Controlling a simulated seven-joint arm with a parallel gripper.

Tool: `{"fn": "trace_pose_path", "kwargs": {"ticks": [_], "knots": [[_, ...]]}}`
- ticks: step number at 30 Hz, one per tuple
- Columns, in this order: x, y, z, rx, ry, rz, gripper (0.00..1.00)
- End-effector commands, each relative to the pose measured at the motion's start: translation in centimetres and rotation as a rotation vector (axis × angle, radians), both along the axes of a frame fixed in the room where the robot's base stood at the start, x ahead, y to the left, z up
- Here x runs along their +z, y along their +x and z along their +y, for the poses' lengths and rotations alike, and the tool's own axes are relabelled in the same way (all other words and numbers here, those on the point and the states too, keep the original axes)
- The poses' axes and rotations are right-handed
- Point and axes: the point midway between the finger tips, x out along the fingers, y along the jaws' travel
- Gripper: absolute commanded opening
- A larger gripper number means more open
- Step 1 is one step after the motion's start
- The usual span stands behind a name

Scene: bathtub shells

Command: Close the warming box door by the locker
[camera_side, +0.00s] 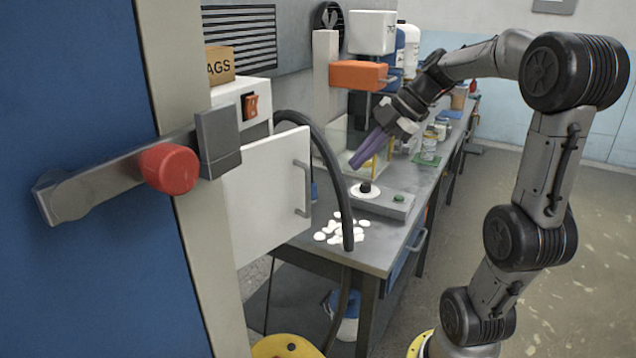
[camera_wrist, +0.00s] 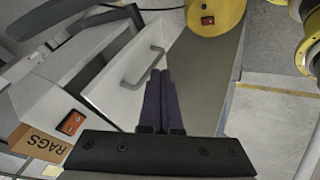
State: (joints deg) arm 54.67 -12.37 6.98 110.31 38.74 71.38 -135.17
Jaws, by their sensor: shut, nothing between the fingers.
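The warming box (camera_side: 242,98) is a white box with an orange switch, beside the blue locker (camera_side: 75,90). Its white door (camera_side: 262,195) has a grey bar handle (camera_side: 302,190) and appears to stand open, swung out from the box. The locker's grey latch hides part of the box and door. In the wrist view the box (camera_wrist: 50,103) is at left and the door (camera_wrist: 112,75) shows its handle (camera_wrist: 143,68) ahead of the fingertips. My gripper (camera_side: 356,164) has purple fingers, shut and empty, to the right of the door and apart from it; they also show in the wrist view (camera_wrist: 160,73).
A cardboard RAGS box (camera_side: 219,66) sits on the warming box. A black hose (camera_side: 330,160) arches beside the door. White pieces (camera_side: 343,232) lie scattered on the bench (camera_side: 385,258), near a small device (camera_side: 380,199). A red knob (camera_side: 168,169) juts from the locker latch.

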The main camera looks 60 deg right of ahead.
Motion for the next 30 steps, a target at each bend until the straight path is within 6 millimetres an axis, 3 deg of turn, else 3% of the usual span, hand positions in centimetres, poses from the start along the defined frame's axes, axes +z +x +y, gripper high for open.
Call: {"fn": "trace_pose_path", "kwargs": {"ticks": [16, 21, 30], "knots": [[-7.9, 5.4, 2.6, 0.012, 0.001, 0.007, 0.0], [-7.6, 7.7, 1.8, 0.011, -0.003, 0.003, 0.0], [-7.5, 9.0, 1.4, 0.009, -0.003, 0.002, 0.0]]}}
